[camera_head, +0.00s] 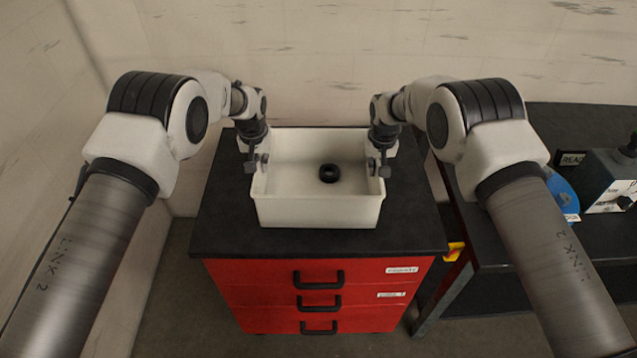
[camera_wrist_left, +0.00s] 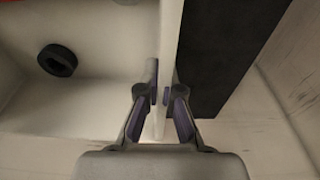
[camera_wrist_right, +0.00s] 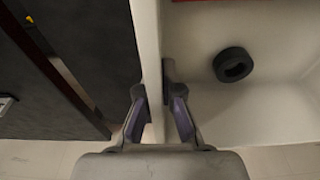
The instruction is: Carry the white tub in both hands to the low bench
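The white tub (camera_head: 318,211) sits level on the black top of a red drawer cabinet (camera_head: 221,225). A black ring (camera_head: 329,173) lies inside on its floor. My left gripper (camera_head: 257,163) is at the tub's left wall, one finger inside and one outside. In the left wrist view the fingers (camera_wrist_left: 161,92) close on the wall (camera_wrist_left: 170,40). My right gripper (camera_head: 379,167) straddles the right wall in the same way. In the right wrist view its fingers (camera_wrist_right: 154,88) press on the wall (camera_wrist_right: 147,40). The outer fingertips are partly hidden by the walls.
A gap separates cabinet and bench. A yellow item (camera_head: 455,250) shows there. Walls stand behind and left.

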